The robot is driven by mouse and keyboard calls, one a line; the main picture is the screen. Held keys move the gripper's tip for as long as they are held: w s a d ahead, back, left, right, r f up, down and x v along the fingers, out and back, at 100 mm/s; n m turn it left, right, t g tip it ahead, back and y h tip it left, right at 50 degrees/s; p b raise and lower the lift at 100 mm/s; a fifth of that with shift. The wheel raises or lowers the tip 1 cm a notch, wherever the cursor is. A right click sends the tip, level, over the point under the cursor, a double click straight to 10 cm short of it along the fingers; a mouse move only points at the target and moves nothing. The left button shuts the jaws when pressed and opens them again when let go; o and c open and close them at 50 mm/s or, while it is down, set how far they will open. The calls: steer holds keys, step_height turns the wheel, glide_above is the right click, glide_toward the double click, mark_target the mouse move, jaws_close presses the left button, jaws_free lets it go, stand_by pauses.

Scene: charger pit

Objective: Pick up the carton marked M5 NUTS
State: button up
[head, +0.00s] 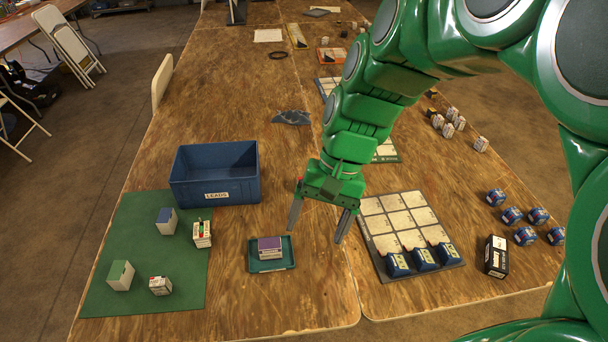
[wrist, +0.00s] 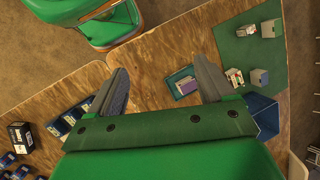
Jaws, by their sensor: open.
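Several small cartons stand at the left, and I cannot read M5 NUTS on any of them. On the green mat (head: 145,290) are a blue-topped carton (head: 166,221), a green-topped carton (head: 120,275), a white-and-red carton with green (head: 202,234) and another white-and-red carton (head: 160,286). A purple-topped carton (head: 270,247) sits in a small teal tray (head: 272,268); it also shows in the wrist view (wrist: 184,85). My gripper (head: 316,232) is open and empty, above the table to the right of the tray. In the wrist view its fingers (wrist: 161,66) are spread apart.
A blue bin marked LEADS (head: 215,187) stands behind the tray. Right of my gripper is a gridded board (head: 400,222) with blue packs along its front row. Bare wood surrounds the tray.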

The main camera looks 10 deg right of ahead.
steer(key=w+a+f+m+y, duration=0.1)
steer(key=w+f+m+y, duration=0.25)
steer(key=w, duration=0.85)
steer(key=w+f+m+y, duration=0.3)
steer(key=w+f+m, duration=0.1)
steer(key=w, duration=0.8)
steer(key=shift+w+d+f+m+t+y, duration=0.4)
steer(key=shift+w+d+f+m+t, duration=0.45)
steer(key=shift+w+d+f+m, duration=1.5)
steer(key=shift+w+d+f+m+t+y, duration=0.45)
steer(key=shift+w+d+f+m+t, duration=0.75)
steer(key=shift+w+f, duration=2.25)
steer(key=shift+w+d+f+m+t+y, duration=0.5)
steer(key=shift+w+d+f+m, duration=1.3)
steer(key=shift+f, duration=2.4)
steer(key=shift+n, duration=0.4)
steer(key=shift+w+x, duration=0.15)
steer(key=shift+x, duration=1.05)
steer(key=shift+w+x, duration=0.1)
steer(key=shift+x, duration=1.05)
steer(key=c, duration=1.3)
